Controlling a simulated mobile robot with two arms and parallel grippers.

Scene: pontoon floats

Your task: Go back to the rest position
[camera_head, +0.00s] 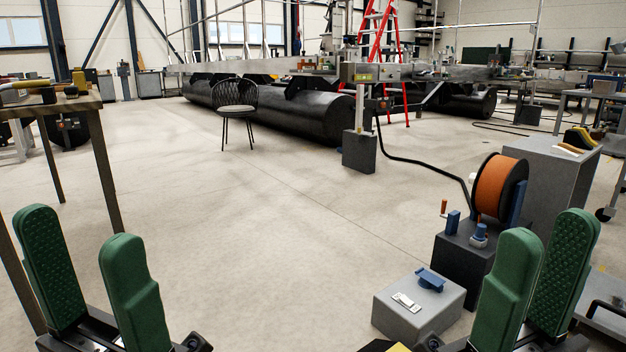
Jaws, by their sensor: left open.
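My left gripper (92,275) is at the lower left, its two green padded fingers apart with nothing between them. My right gripper (535,275) is at the lower right, its green fingers pointing up. Its fingers overlap in the picture, but a gap shows between their lower parts and I see nothing held there.
A wooden table (50,106) stands at the left. A grey box (418,306), an orange cable reel (497,187) and a grey cabinet (552,180) stand at the right. A black chair (235,97) and long black floats (310,112) are further back. The middle floor (270,230) is clear.

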